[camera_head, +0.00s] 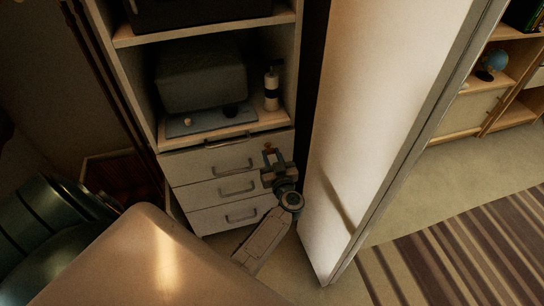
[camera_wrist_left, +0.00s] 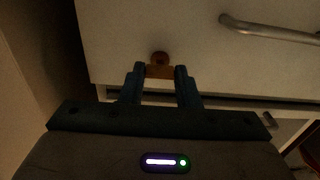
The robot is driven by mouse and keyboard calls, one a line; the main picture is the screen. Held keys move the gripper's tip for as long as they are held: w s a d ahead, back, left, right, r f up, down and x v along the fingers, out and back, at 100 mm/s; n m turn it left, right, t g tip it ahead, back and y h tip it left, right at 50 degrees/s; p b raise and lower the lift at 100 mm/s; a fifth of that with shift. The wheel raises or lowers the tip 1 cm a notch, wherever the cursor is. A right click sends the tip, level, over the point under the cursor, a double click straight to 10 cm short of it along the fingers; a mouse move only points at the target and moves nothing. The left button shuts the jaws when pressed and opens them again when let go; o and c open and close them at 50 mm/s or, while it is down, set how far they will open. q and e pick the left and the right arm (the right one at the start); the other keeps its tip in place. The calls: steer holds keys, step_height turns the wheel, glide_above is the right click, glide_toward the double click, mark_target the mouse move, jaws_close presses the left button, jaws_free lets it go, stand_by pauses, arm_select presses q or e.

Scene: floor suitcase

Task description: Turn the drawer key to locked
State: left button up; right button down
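The white drawer unit (camera_head: 232,178) has three drawers with grey bar handles, and all look closed. The small orange-brown drawer key (camera_head: 267,150) is at the right end of the top drawer front. It also shows in the left wrist view (camera_wrist_left: 160,70), with a round part above a flat bar. My left gripper (camera_head: 270,162) is at the key. In the left wrist view its two blue-grey fingers (camera_wrist_left: 160,76) stand on either side of the flat bar, which fills the gap between them. My right gripper is not in view.
A white door panel (camera_head: 375,110) stands close to the right of my left arm. Above the drawers, a shelf holds a grey box (camera_head: 203,78) and a bottle (camera_head: 271,90). A dark green rounded object (camera_head: 50,235) is at the lower left. A striped rug (camera_head: 465,255) lies right.

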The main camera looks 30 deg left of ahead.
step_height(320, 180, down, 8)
steer(key=p, duration=0.3)
arm_select(q)
steer(key=n, duration=1)
steer(key=shift+f+n+b, duration=0.1)
steer(key=shift+n+b, duration=0.2)
steer(key=shift+b, duration=0.05)
steer(key=n, duration=0.2)
steer(key=shift+n+b, duration=0.3)
steer(key=shift+n, duration=0.1)
steer(key=shift+n+b, duration=0.65)
steer(key=shift+n, duration=1.55)
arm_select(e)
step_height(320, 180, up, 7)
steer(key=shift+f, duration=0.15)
